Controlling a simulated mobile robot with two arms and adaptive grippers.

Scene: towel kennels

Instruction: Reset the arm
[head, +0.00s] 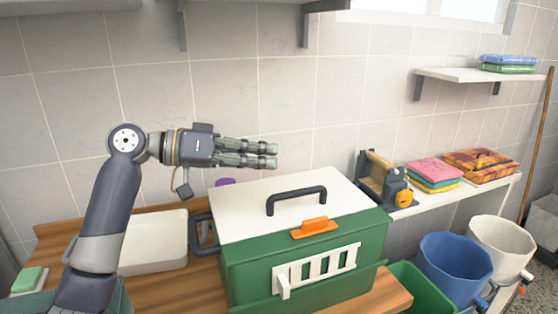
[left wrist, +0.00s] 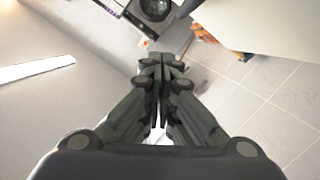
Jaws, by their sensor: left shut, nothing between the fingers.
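My left gripper (head: 276,155) is raised above the counter in the head view, pointing right, with its fingers together and nothing held. It also shows in the left wrist view (left wrist: 160,62), with its two fingers meeting at the tips. It is above and behind the left part of a green kennel box (head: 300,262) with a white lid and a black handle, apart from it. My left arm comes up from the lower left and bends at the elbow. My right gripper is not in view.
A white bin or cushion (head: 152,243) stands left of the kennel on the wooden counter (head: 200,285). A side shelf holds folded towels (head: 435,172). Blue (head: 455,265) and white (head: 500,245) buckets stand at the right. Air around the gripper is free.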

